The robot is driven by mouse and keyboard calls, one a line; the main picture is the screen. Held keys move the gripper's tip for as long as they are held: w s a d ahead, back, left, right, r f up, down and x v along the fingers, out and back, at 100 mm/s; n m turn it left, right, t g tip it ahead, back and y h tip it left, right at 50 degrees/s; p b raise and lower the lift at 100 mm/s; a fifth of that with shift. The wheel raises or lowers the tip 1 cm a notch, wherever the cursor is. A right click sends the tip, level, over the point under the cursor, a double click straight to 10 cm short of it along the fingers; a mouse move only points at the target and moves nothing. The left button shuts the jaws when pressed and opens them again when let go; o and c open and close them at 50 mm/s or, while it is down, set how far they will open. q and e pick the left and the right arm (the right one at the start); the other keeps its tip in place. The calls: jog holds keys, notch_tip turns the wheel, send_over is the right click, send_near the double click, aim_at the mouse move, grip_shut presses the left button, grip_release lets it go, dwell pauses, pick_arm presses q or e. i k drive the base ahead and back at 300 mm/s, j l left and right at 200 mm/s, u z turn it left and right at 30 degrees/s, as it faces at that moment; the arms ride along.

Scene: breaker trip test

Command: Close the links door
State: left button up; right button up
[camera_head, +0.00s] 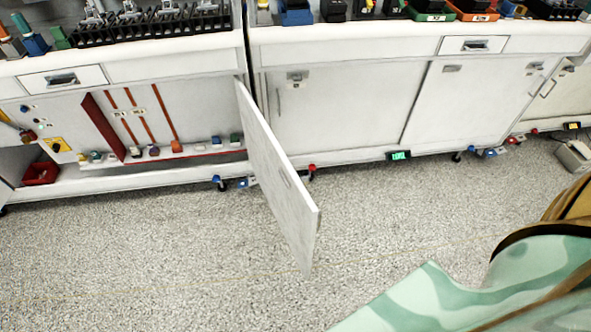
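The white door (275,175) stands wide open, swung out from the left cabinet over the floor. It hangs from the cabinet's edge near the middle of the view, with its free end toward me. Neither gripper is in view. Which door the task calls the links door is not labelled here.
Closed cabinet doors (335,108) stand to the right of the open door. The counter (350,42) carries tools and racks. Casters and a green display (398,155) sit low along the cabinets. A mint-and-brown shape (470,295) fills the lower right. The speckled floor (130,250) at left is clear.

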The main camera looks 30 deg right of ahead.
aim_at(297, 213)
jog(key=l+u, duration=0.1)
jog(key=l, duration=0.4)
jog(key=k+l, duration=0.1)
jog(key=l, duration=0.4)
jog(key=k+l+u, duration=0.15)
jog(key=l, duration=0.9)
jog(key=i+l+u, duration=0.55)
jog(key=i+l, duration=0.3)
jog(key=i, duration=0.05)
